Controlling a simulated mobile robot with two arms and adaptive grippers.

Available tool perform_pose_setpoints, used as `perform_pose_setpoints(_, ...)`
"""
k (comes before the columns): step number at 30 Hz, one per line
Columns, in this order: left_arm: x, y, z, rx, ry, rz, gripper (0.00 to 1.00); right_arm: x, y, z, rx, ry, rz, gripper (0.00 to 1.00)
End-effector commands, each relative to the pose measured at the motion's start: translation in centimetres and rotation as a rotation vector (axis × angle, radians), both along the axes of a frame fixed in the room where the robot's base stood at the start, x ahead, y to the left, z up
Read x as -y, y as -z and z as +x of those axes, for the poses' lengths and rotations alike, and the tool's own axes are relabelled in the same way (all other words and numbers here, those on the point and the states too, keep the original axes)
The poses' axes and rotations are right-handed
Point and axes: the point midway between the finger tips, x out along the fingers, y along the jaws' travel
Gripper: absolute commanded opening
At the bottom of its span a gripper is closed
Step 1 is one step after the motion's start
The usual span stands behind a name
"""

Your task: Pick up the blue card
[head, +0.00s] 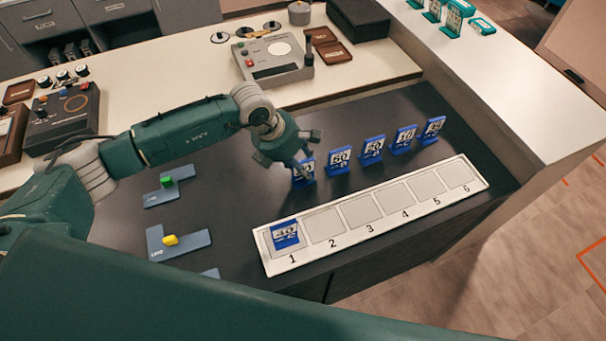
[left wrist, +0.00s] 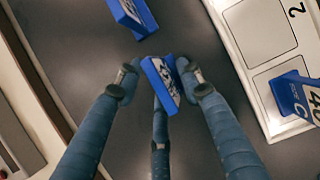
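My left gripper (head: 297,160) points down at the nearest blue card (head: 304,171) of a standing row on the dark counter. In the left wrist view its fingers (left wrist: 158,78) are spread around that blue card (left wrist: 160,86), with a small gap on the left; the right fingertip is very close to it, and contact is unclear. Several other blue cards stand to the right, including one (head: 340,159) beside it and one at the far end (head: 432,130). Another blue card (head: 286,235) is in slot 1 of the white numbered tray (head: 264,243). My right gripper is not in view.
A grey device (head: 272,60) stands on the white counter behind. Slots 2 to 6 are empty.

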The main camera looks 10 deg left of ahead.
Motion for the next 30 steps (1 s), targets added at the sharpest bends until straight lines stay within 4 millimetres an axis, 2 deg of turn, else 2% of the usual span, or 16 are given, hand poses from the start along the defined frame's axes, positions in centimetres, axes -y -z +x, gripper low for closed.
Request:
perform_pose_setpoints(1,0.0,0.0,0.0,0.000,0.000,0.000,0.25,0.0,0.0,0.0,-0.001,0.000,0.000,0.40)
perform_pose_setpoints(5,0.0,0.0,0.0,0.000,0.000,0.000,0.00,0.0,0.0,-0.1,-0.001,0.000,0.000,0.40)
perform_pose_setpoints(15,0.0,-0.2,0.1,0.001,0.000,0.000,0.00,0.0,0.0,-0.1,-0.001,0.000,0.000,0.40)
perform_pose_setpoints(20,0.0,-1.0,0.1,0.003,0.000,0.000,0.00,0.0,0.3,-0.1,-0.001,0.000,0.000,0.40)
perform_pose_setpoints(26,0.0,-3.8,0.2,0.006,0.000,-0.001,0.00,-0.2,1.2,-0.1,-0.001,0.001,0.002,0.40)
perform_pose_setpoints(30,0.0,-7.1,0.2,0.009,0.000,-0.002,0.00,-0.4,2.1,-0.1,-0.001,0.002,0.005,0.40)
